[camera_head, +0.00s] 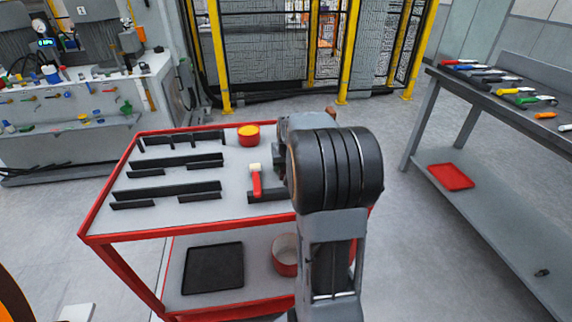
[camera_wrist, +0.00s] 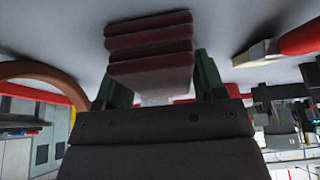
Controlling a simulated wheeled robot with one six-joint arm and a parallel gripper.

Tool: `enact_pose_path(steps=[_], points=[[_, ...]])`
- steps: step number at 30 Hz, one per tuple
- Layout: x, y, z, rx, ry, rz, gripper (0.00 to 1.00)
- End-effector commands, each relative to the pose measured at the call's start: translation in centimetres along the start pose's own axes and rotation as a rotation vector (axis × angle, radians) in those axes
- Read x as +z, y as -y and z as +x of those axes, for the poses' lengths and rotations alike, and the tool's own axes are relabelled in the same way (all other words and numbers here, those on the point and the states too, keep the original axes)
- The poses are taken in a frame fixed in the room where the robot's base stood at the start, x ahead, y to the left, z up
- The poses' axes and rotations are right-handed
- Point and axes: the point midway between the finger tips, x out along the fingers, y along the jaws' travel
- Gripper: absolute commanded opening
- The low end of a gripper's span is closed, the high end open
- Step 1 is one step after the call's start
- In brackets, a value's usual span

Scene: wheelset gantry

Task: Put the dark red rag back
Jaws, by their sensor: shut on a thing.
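The dark red rag (camera_wrist: 150,45) is a folded stack of layers in the wrist view. My gripper (camera_wrist: 158,76) is shut on it, with a green finger at each side. The rag's layers lie close against the pale grey surface, and I cannot tell whether they touch it. In the head view my arm hides the gripper and the rag, over the right part of the red-framed trolley (camera_head: 180,224).
A brown curved thing (camera_wrist: 40,72) is beside the gripper. A tool bench (camera_head: 500,88) stands right.

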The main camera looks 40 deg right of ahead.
Motion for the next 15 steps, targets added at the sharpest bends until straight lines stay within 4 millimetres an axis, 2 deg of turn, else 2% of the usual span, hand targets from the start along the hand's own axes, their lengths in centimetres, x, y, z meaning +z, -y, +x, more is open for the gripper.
enact_pose_path(steps=[5,6,13,15], points=[[0.10,0.00,0.24,0.000,0.000,0.000,0.41],[0.12,0.00,0.28,0.000,0.000,0.000,0.64],[0.09,-0.01,0.20,0.000,0.000,0.000,0.86],[0.09,-0.01,0.20,0.000,0.000,0.000,0.89]])
